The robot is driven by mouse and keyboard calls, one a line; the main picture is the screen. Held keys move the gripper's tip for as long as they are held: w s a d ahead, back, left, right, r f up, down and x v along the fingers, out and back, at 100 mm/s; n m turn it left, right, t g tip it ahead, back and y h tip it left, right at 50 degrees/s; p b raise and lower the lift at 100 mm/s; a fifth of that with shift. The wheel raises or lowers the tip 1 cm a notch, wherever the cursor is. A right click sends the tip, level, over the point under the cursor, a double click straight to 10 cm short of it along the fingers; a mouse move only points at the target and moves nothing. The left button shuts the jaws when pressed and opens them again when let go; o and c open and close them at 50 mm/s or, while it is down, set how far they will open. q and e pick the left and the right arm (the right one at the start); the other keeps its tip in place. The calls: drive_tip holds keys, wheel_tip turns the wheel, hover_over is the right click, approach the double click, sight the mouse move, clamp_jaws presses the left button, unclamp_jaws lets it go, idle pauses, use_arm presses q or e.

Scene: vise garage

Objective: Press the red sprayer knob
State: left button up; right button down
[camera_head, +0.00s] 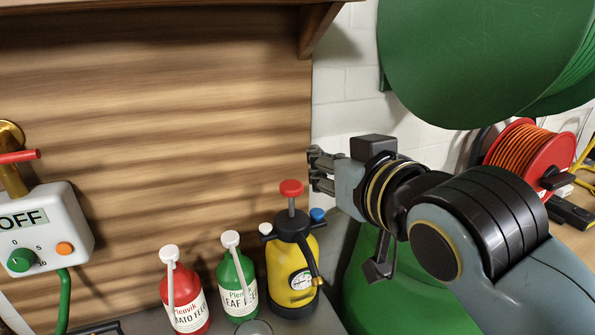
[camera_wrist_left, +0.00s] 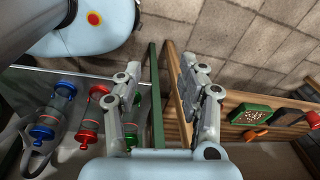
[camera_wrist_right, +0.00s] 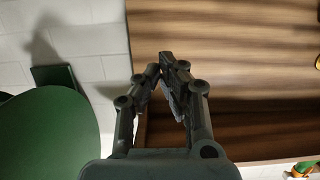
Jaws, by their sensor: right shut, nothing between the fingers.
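The red sprayer knob (camera_head: 291,187) tops a grey rod on the black head of the yellow sprayer (camera_head: 279,267), in the lower middle of the head view. The sprayer stands upright and its knob is raised. My right gripper (camera_head: 314,168) is shut and empty, up and to the right of the knob and apart from it in the picture. Its fingers, tips close together, also show in the right wrist view (camera_wrist_right: 161,66). My left gripper (camera_wrist_left: 160,68) is open in the left wrist view and is outside the head view.
A red bottle (camera_head: 183,297) and a green bottle (camera_head: 237,285) stand left of the sprayer. A white control box (camera_head: 45,225) reading OFF is at far left. A large green drum (camera_head: 480,60) hangs upper right. A red cable reel (camera_head: 520,150) is at right.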

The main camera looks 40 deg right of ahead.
drive_tip(key=p, duration=0.2)
hover_over(298, 189)
drive_tip(key=f, duration=0.2)
wheel_tip(298, 189, down, 3)
drive_tip(key=shift+f, duration=0.7)
use_arm(q)
drive_tip(key=shift+w+r, duration=0.3)
drive_tip(key=shift+r, duration=0.3)
drive_tip(key=shift+w+r, duration=0.3)
drive_tip(key=shift+r, duration=0.3)
